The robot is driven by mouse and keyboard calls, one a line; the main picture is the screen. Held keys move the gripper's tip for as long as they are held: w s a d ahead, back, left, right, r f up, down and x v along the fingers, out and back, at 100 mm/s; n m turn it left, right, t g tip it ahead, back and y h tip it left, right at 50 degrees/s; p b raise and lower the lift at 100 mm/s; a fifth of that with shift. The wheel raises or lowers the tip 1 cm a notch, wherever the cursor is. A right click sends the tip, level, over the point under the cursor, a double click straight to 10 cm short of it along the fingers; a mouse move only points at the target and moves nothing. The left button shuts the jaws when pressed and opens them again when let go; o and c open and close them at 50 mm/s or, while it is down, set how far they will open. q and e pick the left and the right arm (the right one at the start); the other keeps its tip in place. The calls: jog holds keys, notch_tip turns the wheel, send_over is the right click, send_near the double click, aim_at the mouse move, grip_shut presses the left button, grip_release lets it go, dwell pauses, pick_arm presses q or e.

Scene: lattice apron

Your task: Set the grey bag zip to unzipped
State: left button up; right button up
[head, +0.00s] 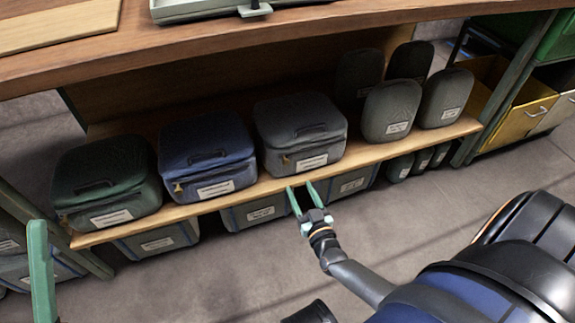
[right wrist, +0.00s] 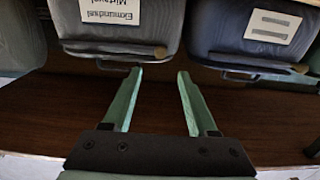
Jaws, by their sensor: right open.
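The grey bag (head: 300,130) stands on the wooden shelf, right of the blue bag, with a black handle on its lid and a white label on its front. Its small brass zip pull (head: 285,160) is at the left end of the front; how far the zip is open cannot be told. My right gripper (head: 302,187) is open and empty, in front of the shelf edge and apart from the bag. The right wrist view is upside down; there the grey bag (right wrist: 120,22) is upper left, its pull (right wrist: 160,52) beyond the fingertips. My left gripper (head: 40,270) shows only one green finger.
The blue bag (head: 207,155) and a green bag (head: 106,183) stand left of the grey one. Several rounded dark cases (head: 391,110) stand to its right. The wooden worktop (head: 200,45) overhangs the shelf (head: 185,212). More bags sit below.

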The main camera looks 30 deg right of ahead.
aim_at(287, 163)
jog(key=b+x, duration=0.3)
jog(key=x, duration=0.6)
jog(key=shift+w+f+b, duration=0.1)
jog(key=shift+w+b, duration=0.2)
jog(key=shift+b, duration=0.1)
jog(key=shift+w+d, duration=0.1)
jog(key=shift+w, duration=0.5)
grip_shut()
